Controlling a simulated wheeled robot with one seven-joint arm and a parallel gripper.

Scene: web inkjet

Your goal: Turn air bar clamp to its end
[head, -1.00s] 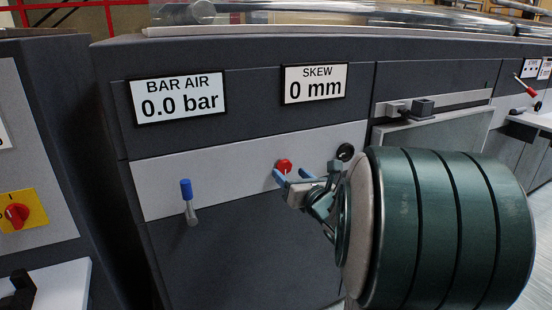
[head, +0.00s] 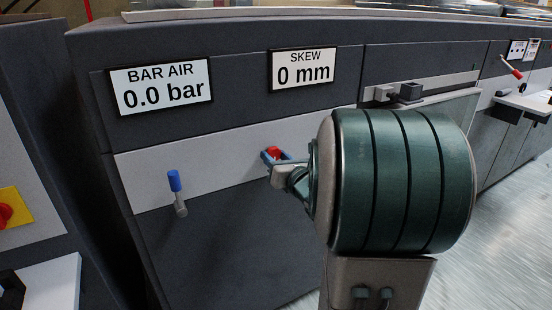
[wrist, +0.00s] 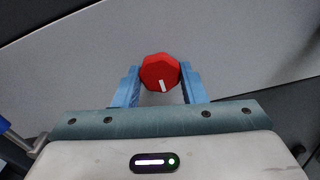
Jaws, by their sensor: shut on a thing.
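A red faceted knob (head: 273,152) with a white mark is on the light panel strip below the SKEW display. It also shows in the wrist view (wrist: 160,71), its white mark pointing down and slightly right. My gripper (head: 275,157) is shut on this knob, with one blue finger on each side of it in the wrist view (wrist: 160,84). A blue-handled lever (head: 176,187) stands upright to the left, on the same strip, below the BAR AIR display. No label shows which control is the air bar clamp.
The BAR AIR display (head: 161,86) reads 0.0 bar and the SKEW display (head: 303,67) reads 0 mm. A red switch on a yellow plate (head: 12,210) is at far left. Clear floor (head: 500,240) lies at right.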

